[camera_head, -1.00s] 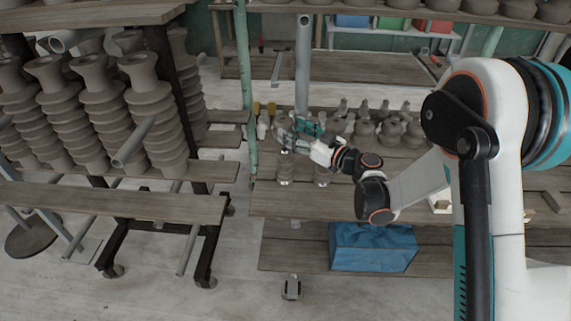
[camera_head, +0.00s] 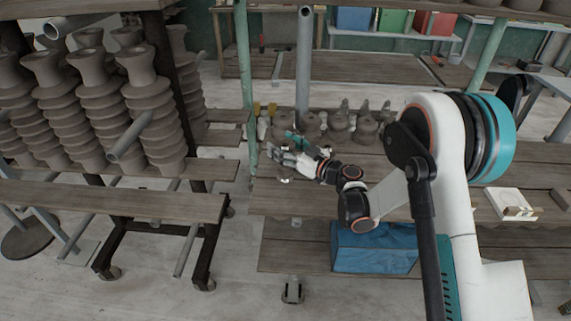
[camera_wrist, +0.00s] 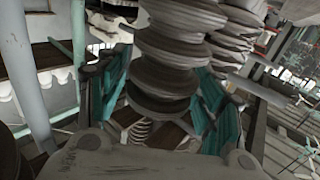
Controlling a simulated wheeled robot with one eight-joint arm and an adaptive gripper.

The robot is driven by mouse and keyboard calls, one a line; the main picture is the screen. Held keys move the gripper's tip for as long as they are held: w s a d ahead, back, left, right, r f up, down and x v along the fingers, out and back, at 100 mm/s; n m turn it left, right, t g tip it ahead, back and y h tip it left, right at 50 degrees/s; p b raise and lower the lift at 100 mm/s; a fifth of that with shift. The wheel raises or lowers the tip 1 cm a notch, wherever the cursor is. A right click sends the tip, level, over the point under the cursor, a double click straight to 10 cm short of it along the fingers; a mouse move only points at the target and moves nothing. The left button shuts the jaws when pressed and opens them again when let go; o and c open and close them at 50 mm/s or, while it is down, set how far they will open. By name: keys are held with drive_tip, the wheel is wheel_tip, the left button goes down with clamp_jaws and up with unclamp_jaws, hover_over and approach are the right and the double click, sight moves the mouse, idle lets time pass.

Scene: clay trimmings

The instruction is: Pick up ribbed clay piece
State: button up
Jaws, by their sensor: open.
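A ribbed grey-brown clay piece (camera_wrist: 166,75) fills the middle of the wrist view, with stacked discs running up to the top edge. My gripper (camera_wrist: 165,100) has its teal fingers spread, one on each side of this piece. I cannot tell whether either finger touches it. In the head view my gripper (camera_head: 278,156) is over the left end of the wooden shelf, beside the green post. It mostly hides the piece there.
Tall ribbed clay pieces (camera_head: 95,100) crowd the rack at left. Smaller clay pieces (camera_head: 365,125) stand behind my gripper on the shelf. A green post (camera_head: 246,90) and a grey pipe (camera_head: 303,60) rise nearby. A blue wrapped block (camera_head: 374,250) lies on the lower shelf.

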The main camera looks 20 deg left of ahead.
drive_tip(key=x, duration=0.3)
drive_tip(key=shift+b, duration=0.3)
drive_tip(key=shift+c, duration=0.2)
clamp_jaws()
